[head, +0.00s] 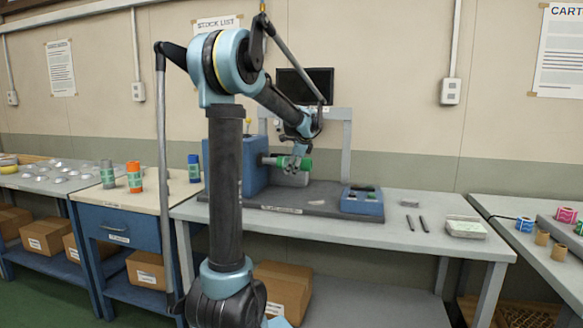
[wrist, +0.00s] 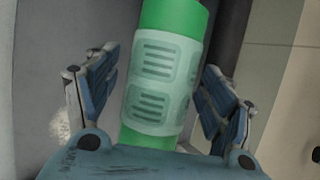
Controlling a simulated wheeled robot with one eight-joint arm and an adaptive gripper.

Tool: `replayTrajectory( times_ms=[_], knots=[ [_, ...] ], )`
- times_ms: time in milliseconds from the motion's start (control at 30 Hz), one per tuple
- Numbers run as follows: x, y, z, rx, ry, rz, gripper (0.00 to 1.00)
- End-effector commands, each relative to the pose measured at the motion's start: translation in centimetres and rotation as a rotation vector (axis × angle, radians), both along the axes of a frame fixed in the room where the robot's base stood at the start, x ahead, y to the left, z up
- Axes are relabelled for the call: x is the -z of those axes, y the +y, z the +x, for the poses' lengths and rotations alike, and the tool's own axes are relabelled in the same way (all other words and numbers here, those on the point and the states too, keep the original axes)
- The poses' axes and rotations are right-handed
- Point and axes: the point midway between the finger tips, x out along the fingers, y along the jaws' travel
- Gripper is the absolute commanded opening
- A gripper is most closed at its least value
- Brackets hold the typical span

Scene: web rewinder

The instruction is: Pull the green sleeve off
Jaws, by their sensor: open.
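The green sleeve (wrist: 133,140) has a pale band with printed marks wrapped around its middle. In the wrist view it runs up between the two fingers of my gripper (wrist: 160,95), with a gap on each side. My gripper is open around it. In the head view the green sleeve (head: 306,163) sits at the right end of a shaft that sticks out from the blue rewinder (head: 257,170). My gripper (head: 290,163) is at the sleeve there and partly hides it and the shaft.
A blue control box (head: 362,201) stands on the grey base plate right of the rewinder. Two dark pens (head: 417,223) and a pale tray (head: 466,228) lie farther right on the bench (head: 330,231). Bottles, including an orange one (head: 134,178), stand on the left table.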

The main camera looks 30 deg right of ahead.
Motion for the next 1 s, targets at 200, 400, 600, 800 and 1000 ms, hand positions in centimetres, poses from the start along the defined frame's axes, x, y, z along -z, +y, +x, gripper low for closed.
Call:
replayTrajectory(
  times_ms=[200,400,600,800,1000],
  knots=[
    [-0.2,0.1,-0.1,-0.001,0.000,-0.001,0.75],
    [-1.9,0.4,-1.3,0.000,-0.001,0.001,0.75],
    [-5.1,0.7,-3.6,0.001,0.000,0.001,0.75],
    [-7.8,1.0,-5.6,0.000,0.001,0.001,0.75],
    [-9.3,1.1,-6.7,-0.001,0.000,-0.001,0.75]
  ],
)
